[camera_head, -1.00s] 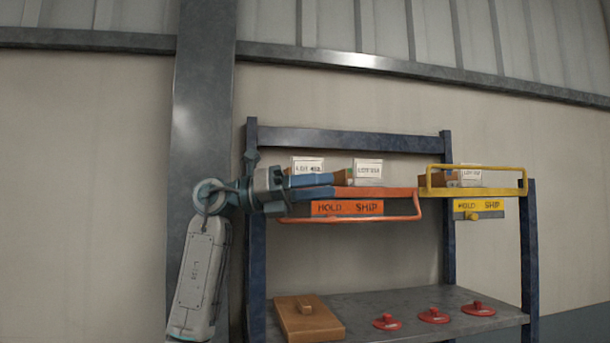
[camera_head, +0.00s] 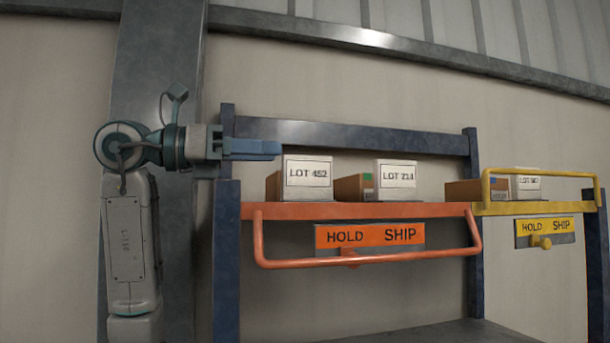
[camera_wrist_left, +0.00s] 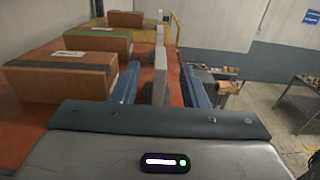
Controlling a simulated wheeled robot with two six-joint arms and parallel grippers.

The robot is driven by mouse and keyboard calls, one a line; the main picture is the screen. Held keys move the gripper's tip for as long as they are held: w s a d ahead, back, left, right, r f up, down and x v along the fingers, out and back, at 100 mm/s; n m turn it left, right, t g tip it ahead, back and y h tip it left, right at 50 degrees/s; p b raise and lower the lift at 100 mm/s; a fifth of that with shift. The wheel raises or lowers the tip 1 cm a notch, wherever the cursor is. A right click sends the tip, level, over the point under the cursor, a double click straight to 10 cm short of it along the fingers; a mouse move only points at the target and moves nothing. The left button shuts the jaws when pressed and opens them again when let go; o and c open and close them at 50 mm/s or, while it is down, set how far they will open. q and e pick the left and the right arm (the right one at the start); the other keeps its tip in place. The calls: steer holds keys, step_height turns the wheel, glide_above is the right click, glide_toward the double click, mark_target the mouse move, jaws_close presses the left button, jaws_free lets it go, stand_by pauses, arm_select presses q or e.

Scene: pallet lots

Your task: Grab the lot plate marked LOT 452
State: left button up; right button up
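The white lot plate marked LOT 452 (camera_head: 308,172) stands upright on the orange shelf, in front of a brown box (camera_head: 273,186). My left gripper (camera_head: 281,148) is just left of the plate, level with its top edge. In the left wrist view the plate shows edge-on (camera_wrist_left: 160,78), in line with the gap between the two blue fingers (camera_wrist_left: 160,88). The fingers are apart, with space on each side of the plate. I cannot tell how far the plate reaches between them. My right gripper is not in view.
A plate marked LOT 214 (camera_head: 397,174) stands to the right on the same orange shelf (camera_head: 360,211). Another plate (camera_head: 526,186) is on the yellow-railed shelf (camera_head: 500,208). An orange rail (camera_head: 360,262) and a HOLD SHIP sign (camera_head: 370,236) are at the front.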

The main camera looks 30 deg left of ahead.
mark_target(331, 160)
arm_select(q)
steer(key=shift+x, duration=1.1)
steer(key=shift+w+d+p, duration=0.25)
steer(key=shift+d+p, duration=0.05)
steer(key=shift+p, duration=0.1)
steer(key=p+x, duration=0.3)
steer(key=shift+w+d+f, duration=0.2)
steer(key=shift+w+f, duration=0.1)
steer(key=shift+w+d, duration=0.2)
steer(key=shift+d, duration=0.05)
steer(key=shift+w+d+f, duration=0.1)
steer(key=shift+d, duration=0.1)
steer(key=shift+a, duration=0.1)
jaws_close()
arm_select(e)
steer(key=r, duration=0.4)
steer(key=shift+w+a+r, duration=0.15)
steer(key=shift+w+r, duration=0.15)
